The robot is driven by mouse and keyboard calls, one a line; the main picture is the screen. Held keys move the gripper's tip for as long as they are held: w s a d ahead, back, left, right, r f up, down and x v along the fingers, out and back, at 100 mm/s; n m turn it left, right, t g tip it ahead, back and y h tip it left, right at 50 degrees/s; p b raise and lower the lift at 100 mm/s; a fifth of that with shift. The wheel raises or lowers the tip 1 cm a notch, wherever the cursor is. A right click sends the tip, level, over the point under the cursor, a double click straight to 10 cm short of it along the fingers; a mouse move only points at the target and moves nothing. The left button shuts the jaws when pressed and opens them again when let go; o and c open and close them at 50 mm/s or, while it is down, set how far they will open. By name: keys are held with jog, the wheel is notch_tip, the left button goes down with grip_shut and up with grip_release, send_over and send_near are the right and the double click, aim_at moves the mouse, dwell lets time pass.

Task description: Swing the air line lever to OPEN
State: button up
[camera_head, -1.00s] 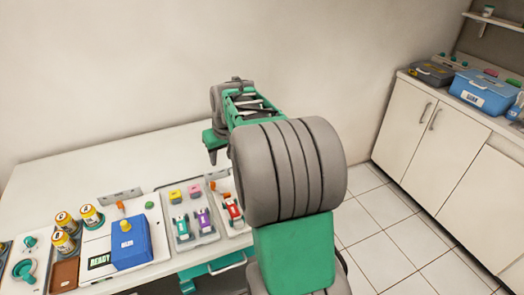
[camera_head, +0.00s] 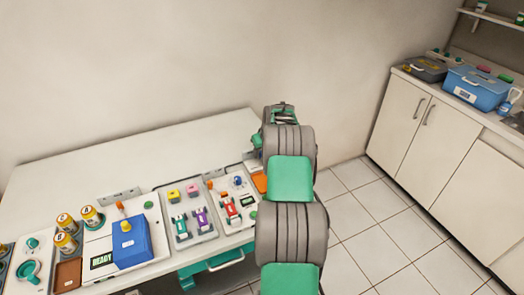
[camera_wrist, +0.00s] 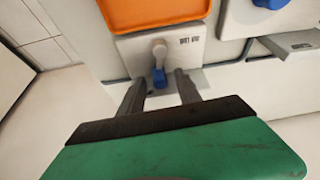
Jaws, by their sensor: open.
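In the wrist view a small lever (camera_wrist: 159,75) with a blue tip hangs from a round grey pivot on a pale plate (camera_wrist: 132,52). Its tip points toward my gripper. Dark marks beside the pivot are too small to read surely. My gripper (camera_wrist: 160,90) is open, with one finger on each side of the blue tip. I cannot tell whether either finger touches it. In the head view my arm hides the lever and most of my gripper at the right end of the white table.
An orange tray (camera_wrist: 155,12) lies just beyond the plate. A blue knob (camera_wrist: 271,3) and a grey bracket (camera_wrist: 292,44) are to the right. In the head view, a tray with a red device (camera_head: 229,209) and a blue box (camera_head: 131,243) stand left of my arm. The table's back is clear.

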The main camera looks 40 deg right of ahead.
grip_shut()
dwell(0.3)
dwell(0.3)
